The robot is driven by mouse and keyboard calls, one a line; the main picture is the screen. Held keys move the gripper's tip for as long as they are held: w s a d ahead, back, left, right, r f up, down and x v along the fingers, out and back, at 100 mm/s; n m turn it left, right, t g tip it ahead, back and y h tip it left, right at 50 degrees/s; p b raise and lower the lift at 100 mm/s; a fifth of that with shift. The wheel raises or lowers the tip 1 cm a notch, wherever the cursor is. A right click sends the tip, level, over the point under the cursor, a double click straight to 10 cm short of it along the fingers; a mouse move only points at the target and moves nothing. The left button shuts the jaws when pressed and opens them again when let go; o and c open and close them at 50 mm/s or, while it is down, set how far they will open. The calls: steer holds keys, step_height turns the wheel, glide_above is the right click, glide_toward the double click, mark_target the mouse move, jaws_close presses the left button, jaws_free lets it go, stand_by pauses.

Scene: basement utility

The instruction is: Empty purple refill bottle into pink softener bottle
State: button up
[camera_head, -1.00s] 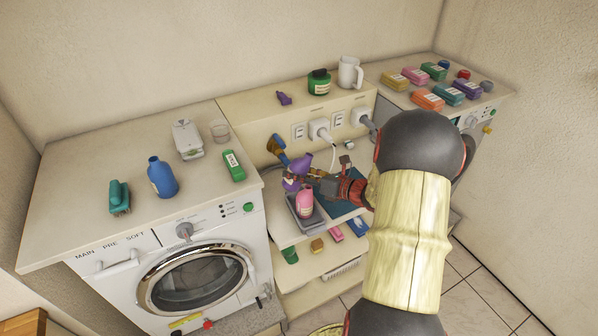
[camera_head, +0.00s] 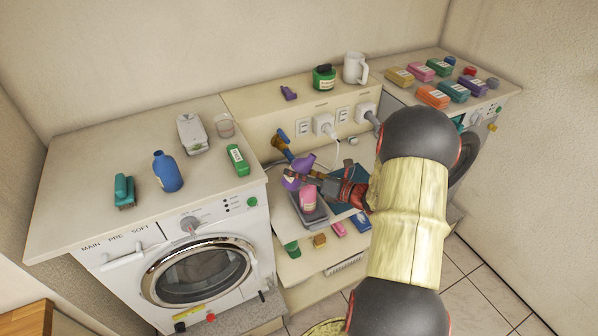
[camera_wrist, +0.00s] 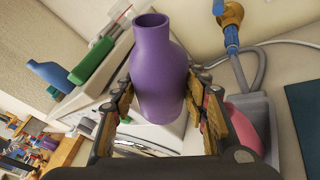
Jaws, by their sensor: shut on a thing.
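The purple refill bottle (camera_wrist: 160,75) is held between the fingers of my gripper (camera_wrist: 163,92). Its open mouth points away from the wrist in the wrist view. In the head view the purple bottle (camera_head: 291,182) looks tilted, partly covered by my gripper (camera_head: 298,178), above the grey tray. The pink softener bottle (camera_head: 308,198) stands in the tray, just below and beside the purple one.
The grey tray (camera_head: 318,221) sits on the low counter between two machines. A pipe with a blue handle (camera_head: 280,141) and plugged cables rise behind it. A blue bottle (camera_head: 166,172) and a green box (camera_head: 238,160) stand on the left machine top.

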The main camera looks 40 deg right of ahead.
mark_target(298, 185)
steer(key=shift+w+a+f+m+t, duration=0.1)
steer(key=shift+a+f+m+t, duration=0.25)
steer(key=shift+f+m, duration=0.15)
stand_by(0.3)
steer(key=shift+a+f+m+y, duration=0.3)
steer(key=shift+f+m, duration=0.1)
steer(key=shift+m, duration=0.2)
steer(key=shift+w+a+f+m+t, duration=0.1)
steer(key=shift+a+f+m+t, duration=0.1)
steer(key=shift+m+t, duration=0.2)
steer(key=shift+p, duration=0.3)
steer(key=shift+a, duration=0.1)
steer(key=shift+a+m+t+p, duration=0.3)
steer(key=shift+m+t+p, duration=0.25)
steer(key=shift+m, duration=0.55)
steer(key=shift+r, duration=0.15)
